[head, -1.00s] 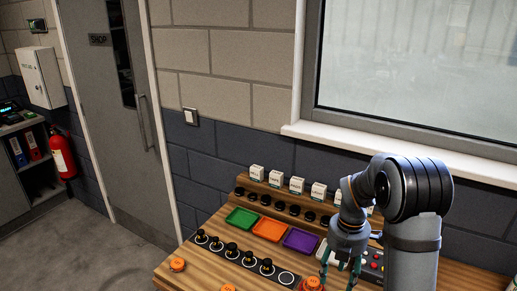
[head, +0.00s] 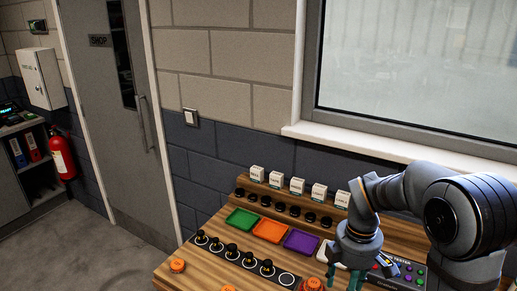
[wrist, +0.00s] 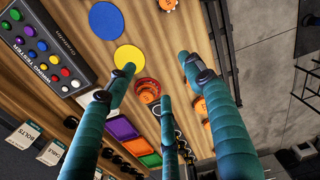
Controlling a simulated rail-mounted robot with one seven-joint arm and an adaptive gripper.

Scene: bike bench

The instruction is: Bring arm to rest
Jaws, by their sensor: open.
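My gripper (head: 350,286) hangs over the wooden bench (head: 196,281) at the lower right of the head view, with its fingertips cut off by the bottom edge. In the wrist view its three teal fingers (wrist: 158,78) are spread apart with nothing between them. A yellow disc (wrist: 130,58) and an orange-red round piece (wrist: 147,92) lie on the bench beyond the fingertips. A blue disc (wrist: 105,20) lies nearby.
A tester box (head: 405,271) stands right of my gripper. Green (head: 241,218), orange (head: 269,230) and purple (head: 301,241) trays lie to its left. A black strip with several black-topped pieces (head: 232,250) lies in front of them. Small labelled boxes (head: 297,186) line the back.

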